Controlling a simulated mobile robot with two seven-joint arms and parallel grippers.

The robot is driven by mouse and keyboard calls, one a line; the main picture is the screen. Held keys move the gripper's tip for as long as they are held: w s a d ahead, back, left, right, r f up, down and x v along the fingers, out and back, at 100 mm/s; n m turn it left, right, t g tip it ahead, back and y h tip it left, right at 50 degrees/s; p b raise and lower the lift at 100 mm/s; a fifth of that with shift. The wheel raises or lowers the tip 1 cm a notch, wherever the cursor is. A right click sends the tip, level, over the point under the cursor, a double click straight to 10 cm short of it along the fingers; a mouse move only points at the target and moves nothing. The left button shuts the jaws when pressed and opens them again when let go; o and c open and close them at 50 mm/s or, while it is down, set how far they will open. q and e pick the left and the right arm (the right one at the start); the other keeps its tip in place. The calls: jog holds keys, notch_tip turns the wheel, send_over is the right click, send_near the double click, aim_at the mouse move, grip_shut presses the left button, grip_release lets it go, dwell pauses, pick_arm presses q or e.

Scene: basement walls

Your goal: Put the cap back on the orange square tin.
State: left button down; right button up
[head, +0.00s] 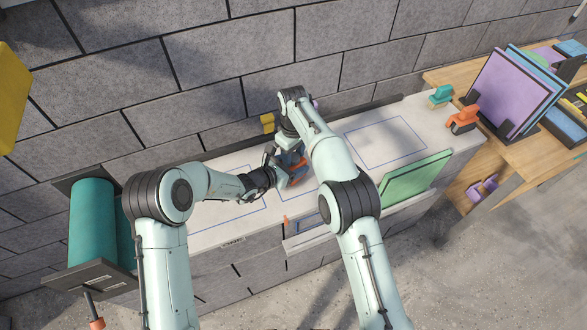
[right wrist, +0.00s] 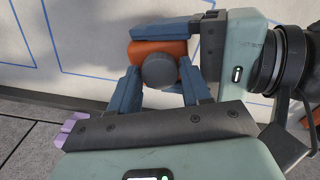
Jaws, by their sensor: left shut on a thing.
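The orange tin (head: 299,178) is between my two grippers above the pale counter, mostly hidden in the head view. In the right wrist view its orange body (right wrist: 150,52) lies between the blue fingers of my left gripper (right wrist: 150,58), which is shut on it. A round dark grey cap (right wrist: 160,70) shows in front of the tin. The fingertips of my right gripper (right wrist: 160,72) are on either side of the cap, close to it. I cannot tell whether they touch it, or whether the cap sits on the tin.
The counter (head: 420,110) carries blue outlines and backs onto a block wall. A small yellow thing (head: 267,121) stands near the wall. A teal item (head: 440,95) and an orange item (head: 463,119) stand at the right end. A green panel (head: 415,178) leans at the front edge.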

jog(key=c, duration=0.7)
jog(key=shift+o, duration=0.2)
jog(key=shift+m, duration=0.8)
jog(key=o, duration=1.3)
jog(key=shift+c, duration=0.2)
jog(key=shift+r, duration=3.75)
jog(key=shift+d, duration=0.1)
pick_arm(q)
jog(key=shift+c, duration=0.5)
grip_release()
